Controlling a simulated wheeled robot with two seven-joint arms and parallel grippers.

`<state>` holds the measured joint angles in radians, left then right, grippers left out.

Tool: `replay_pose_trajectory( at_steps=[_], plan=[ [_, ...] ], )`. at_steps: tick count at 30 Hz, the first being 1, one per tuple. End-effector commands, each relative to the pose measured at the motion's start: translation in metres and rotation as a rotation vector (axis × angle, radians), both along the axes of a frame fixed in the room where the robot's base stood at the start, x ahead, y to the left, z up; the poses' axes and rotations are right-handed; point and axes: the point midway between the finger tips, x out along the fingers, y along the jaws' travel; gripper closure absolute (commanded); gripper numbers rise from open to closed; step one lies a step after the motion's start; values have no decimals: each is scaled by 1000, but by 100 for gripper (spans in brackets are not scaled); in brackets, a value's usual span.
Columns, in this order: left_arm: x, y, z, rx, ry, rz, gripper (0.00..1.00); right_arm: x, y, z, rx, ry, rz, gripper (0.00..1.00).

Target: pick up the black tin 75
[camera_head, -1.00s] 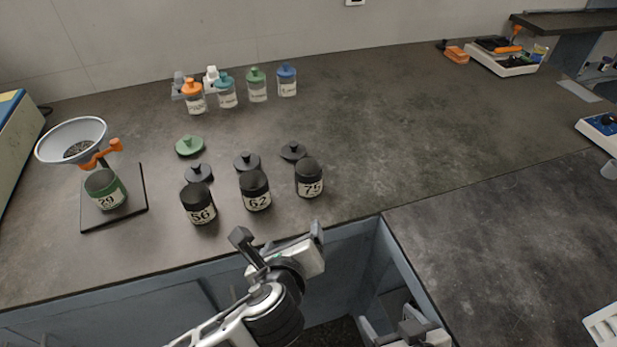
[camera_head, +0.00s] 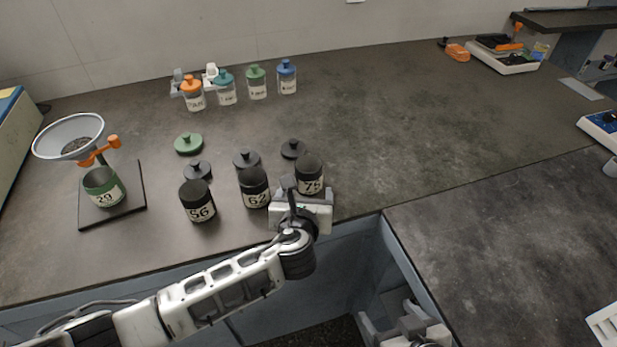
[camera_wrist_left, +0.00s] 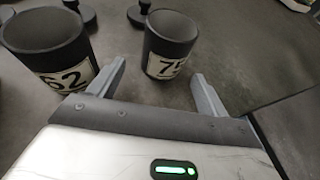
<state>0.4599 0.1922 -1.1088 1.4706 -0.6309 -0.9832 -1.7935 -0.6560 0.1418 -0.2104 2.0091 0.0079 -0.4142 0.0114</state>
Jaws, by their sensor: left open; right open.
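The black tin 75 (camera_head: 311,172) is an open black cup with a pale label, standing upright on the dark bench near its front edge. In the left wrist view, tin 75 (camera_wrist_left: 169,48) stands ahead, between the lines of the two fingers. My left gripper (camera_head: 308,188) is open and empty, just in front of tin 75; its fingers (camera_wrist_left: 160,88) appear short of or level with the tin's near side. I cannot tell whether they touch it. My right gripper (camera_head: 408,322) is open and empty at the bottom of the head view, below the bench edge.
Black tin 62 (camera_head: 254,187) stands close left of tin 75, near the left finger; tin 56 (camera_head: 197,201) is further left. Black lids (camera_head: 293,149) lie behind. Green tin 29 (camera_head: 103,187) stands under a funnel at left. The bench right of tin 75 is clear.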

Motion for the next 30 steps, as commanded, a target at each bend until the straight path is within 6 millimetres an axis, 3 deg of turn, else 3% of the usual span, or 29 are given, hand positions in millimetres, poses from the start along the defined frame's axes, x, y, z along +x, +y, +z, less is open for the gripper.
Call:
replay_pose_trajectory(
  at_steps=[9, 18, 19, 24, 30],
  plan=[
    [40, -6, -15, -1, -1, 1, 23, -1, 0, -7, 0, 4, 2, 26],
    [45, -7, -17, -2, 1, 1, 23, -1, 1, -5, 1, 0, 3, 26],
    [45, -7, -17, -2, 1, 1, 25, -1, 1, -4, 1, 0, 3, 26],
    [45, -7, -17, -1, 1, 0, 72, -1, 1, -4, 1, 0, 3, 26],
    [45, -6, -17, -1, 0, 0, 72, 0, 1, -4, 0, 0, 4, 26]
  ],
)
